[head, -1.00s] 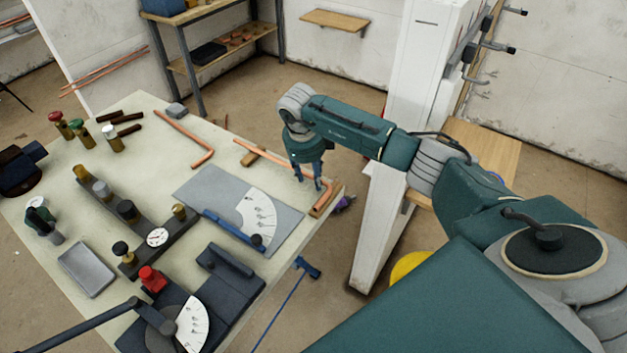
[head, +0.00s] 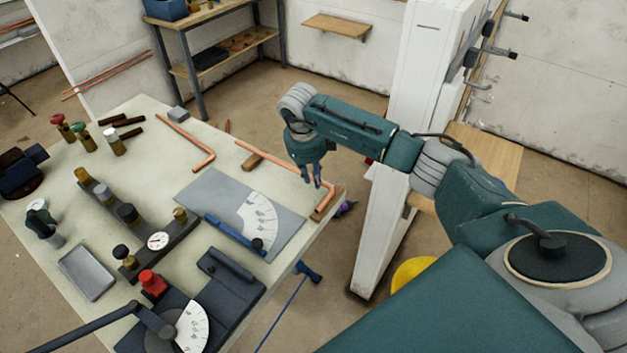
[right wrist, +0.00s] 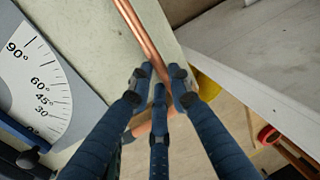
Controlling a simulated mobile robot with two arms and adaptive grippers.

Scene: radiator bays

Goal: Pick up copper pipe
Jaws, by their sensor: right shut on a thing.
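The copper pipe (head: 270,156) is a long bent pipe lying along the far right edge of the workbench (head: 150,230), with its short leg at the table corner near a wooden block (head: 326,212). My right gripper (head: 312,184) points down and is shut on the pipe near its bend. In the right wrist view the pipe (right wrist: 143,38) runs from the top down between the fingers (right wrist: 161,88), which hide part of it. I cannot tell whether the pipe is clear of its supports. My left gripper is not in view.
A second bent copper pipe (head: 186,140) lies to the left. A grey plate with an angle scale (head: 256,215) lies close by. Valves, a tray (head: 87,271) and a bending tool (head: 180,325) crowd the front. A white radiator (head: 418,80) stands behind my right arm.

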